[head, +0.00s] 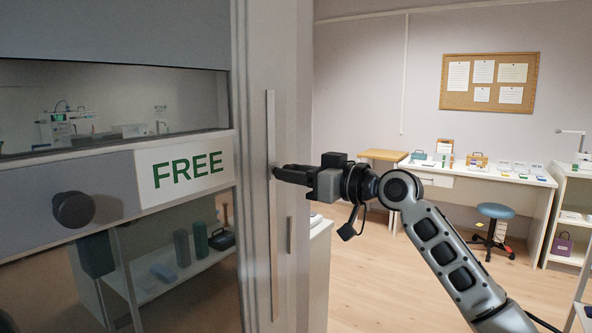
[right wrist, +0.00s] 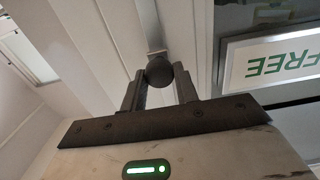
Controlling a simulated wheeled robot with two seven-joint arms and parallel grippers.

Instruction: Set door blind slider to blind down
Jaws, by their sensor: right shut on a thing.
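The slider knob (right wrist: 158,72) is a dark round ball between the fingers of my right gripper (right wrist: 158,92) in the right wrist view. In the head view my right gripper (head: 280,172) is shut on it at the tall narrow slider track (head: 271,110) on the door frame, above the track's middle. The fingers hide the knob there. The grey blind (head: 110,30) covers the top of the door window (head: 120,105), with clear glass below its lower edge. My left gripper is not in view.
A FREE sign (head: 186,171) and a round dark knob (head: 73,209) sit on the door's cross panel, left of the track. Behind the arm are a desk (head: 470,180), a blue stool (head: 496,211) and open wooden floor.

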